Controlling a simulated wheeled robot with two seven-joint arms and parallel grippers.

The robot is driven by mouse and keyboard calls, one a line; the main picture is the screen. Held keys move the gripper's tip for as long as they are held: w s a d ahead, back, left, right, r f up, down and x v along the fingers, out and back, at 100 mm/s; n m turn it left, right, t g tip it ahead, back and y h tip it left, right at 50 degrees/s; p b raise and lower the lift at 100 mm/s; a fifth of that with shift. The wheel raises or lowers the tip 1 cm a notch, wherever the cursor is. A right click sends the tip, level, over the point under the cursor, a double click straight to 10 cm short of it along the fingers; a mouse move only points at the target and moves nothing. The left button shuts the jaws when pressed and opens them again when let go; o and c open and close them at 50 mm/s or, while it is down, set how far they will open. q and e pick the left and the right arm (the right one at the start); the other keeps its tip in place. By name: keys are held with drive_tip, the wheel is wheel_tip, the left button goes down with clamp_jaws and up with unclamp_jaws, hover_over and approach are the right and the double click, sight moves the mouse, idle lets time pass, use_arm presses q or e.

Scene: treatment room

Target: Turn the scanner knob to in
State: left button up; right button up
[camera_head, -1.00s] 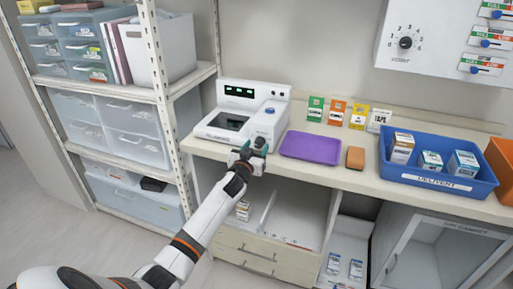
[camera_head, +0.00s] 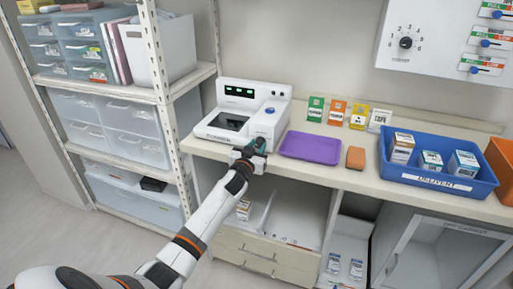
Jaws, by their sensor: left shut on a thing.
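The scanner (camera_head: 240,107) is a white device on the counter, with green lit readouts on its raised back, a dark window in its top and a round blue part (camera_head: 270,110) at its right. My left gripper (camera_head: 258,147) is low at the scanner's front right corner, by the counter's front edge. Its teal-tipped fingers are shut on a small part there. I take this part to be the scanner knob, but the fingers hide it, so its setting cannot be read. My right gripper is out of view.
A purple tray (camera_head: 311,148) and an orange-brown block (camera_head: 355,158) lie just right of my gripper. A blue bin (camera_head: 436,181) of boxes stands farther right. A shelf post (camera_head: 163,100) rises left of the scanner. A dial panel (camera_head: 448,38) hangs on the wall.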

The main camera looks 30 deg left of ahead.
use_arm(q)
drive_tip(key=m, duration=0.4)
drive_tip(key=shift+d, duration=0.1)
drive_tip(key=shift+f+m, duration=0.1)
drive_tip(key=shift+m, duration=2)
drive_tip(key=o, duration=1)
drive_tip(key=shift+c, duration=0.2)
drive_tip(key=v, duration=1.2)
